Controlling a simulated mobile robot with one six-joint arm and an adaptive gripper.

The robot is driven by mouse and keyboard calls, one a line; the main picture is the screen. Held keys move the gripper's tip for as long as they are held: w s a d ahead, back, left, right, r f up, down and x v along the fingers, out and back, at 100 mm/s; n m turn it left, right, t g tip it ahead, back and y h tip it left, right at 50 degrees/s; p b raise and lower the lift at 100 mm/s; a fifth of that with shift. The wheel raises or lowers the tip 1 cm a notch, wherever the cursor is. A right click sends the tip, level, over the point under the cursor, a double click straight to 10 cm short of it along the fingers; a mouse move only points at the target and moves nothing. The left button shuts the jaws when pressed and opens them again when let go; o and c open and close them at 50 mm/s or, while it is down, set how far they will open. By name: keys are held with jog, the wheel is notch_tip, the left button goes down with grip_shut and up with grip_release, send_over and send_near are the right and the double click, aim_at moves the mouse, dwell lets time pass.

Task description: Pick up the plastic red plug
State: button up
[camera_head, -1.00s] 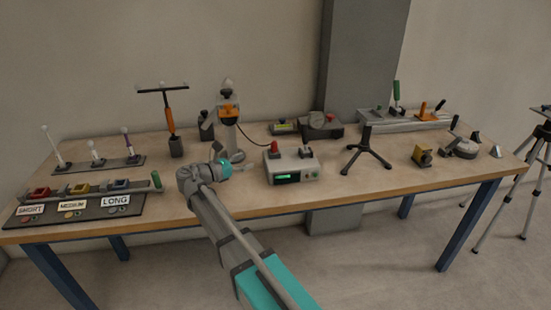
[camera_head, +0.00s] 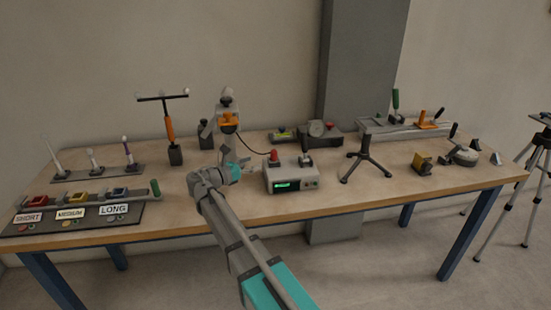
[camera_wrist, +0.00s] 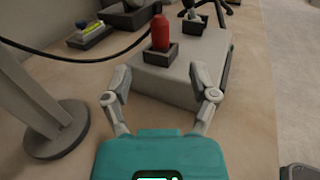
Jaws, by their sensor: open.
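The red plug (camera_head: 274,155) stands upright in a dark square socket on top of a grey box (camera_head: 308,178) with a green display. In the wrist view the red plug (camera_wrist: 160,33) shows ahead, in its dark holder (camera_wrist: 160,53), a little above the middle between my fingertips. My gripper (camera_wrist: 161,80) is open and empty, its fingers spread in front of the near end of the box. In the head view my gripper (camera_head: 242,168) is left of the box, a short way from the plug. Nothing hides the plug in the wrist view.
A dark switch (camera_wrist: 193,18) stands beside the plug on the box. A black cable (camera_wrist: 75,58) runs at left, near a round-based stand (camera_wrist: 58,135). A small black tripod (camera_head: 366,158) stands right of the box. The labelled tray (camera_head: 75,214) is at far left.

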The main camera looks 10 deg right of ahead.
aim_at(274, 159)
jog(key=shift+x, duration=2)
jog(key=shift+x, duration=2.6)
jog(key=shift+r, duration=0.15)
grip_shut()
